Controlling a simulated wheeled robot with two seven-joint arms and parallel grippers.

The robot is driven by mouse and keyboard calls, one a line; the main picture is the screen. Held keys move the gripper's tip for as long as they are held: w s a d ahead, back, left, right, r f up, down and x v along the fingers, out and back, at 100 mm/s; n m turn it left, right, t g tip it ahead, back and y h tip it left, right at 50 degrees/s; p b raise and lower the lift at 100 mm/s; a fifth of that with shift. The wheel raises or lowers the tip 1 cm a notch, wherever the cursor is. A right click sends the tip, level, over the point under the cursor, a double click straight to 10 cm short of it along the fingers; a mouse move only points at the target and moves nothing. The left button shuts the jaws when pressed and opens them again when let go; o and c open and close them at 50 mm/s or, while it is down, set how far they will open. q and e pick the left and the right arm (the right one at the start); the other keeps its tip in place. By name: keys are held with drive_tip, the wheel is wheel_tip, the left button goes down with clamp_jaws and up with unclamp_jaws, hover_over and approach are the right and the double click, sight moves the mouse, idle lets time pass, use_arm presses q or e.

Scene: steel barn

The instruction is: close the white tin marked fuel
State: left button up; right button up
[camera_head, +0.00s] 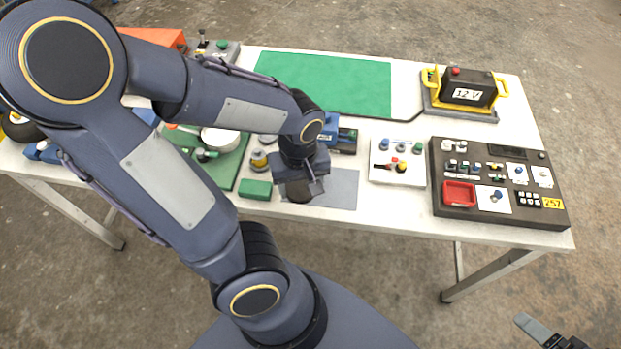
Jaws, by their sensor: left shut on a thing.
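A white round tin-like thing (221,139) shows on the green board at the left of the table, partly covered by my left arm. No marking can be read on it, so I cannot tell if it is the fuel tin. My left gripper (299,189) points down over the near edge of a grey mat, right of the white thing. It is shut on a small dark thing that its own body mostly hides. Part of my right gripper (541,331) shows at the bottom right corner, away from the table. Its opening cannot be judged.
A green block (255,189) lies just left of my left gripper. A white board with knobs (398,174), a dark control panel (470,215) and a 12 V battery (468,87) in a yellow-handled tray stand at the right. The green mat (330,82) at the back is clear.

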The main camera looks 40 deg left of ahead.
idle(0.4)
use_arm(q)
drive_tip(key=w+d+f+m, duration=0.2)
drive_tip(key=w+m, duration=0.1)
drive_tip(key=w, duration=0.3)
drive_tip(key=w+d+f+m, duration=0.2)
drive_tip(key=w+d+m, duration=0.1)
drive_tip(key=w, duration=0.3)
drive_tip(key=w+d+f+m, duration=0.2)
drive_tip(key=w+f+m, duration=0.1)
drive_tip(key=w, duration=0.3)
drive_tip(key=shift+d+m, duration=0.25)
drive_tip(key=shift+m, duration=0.65)
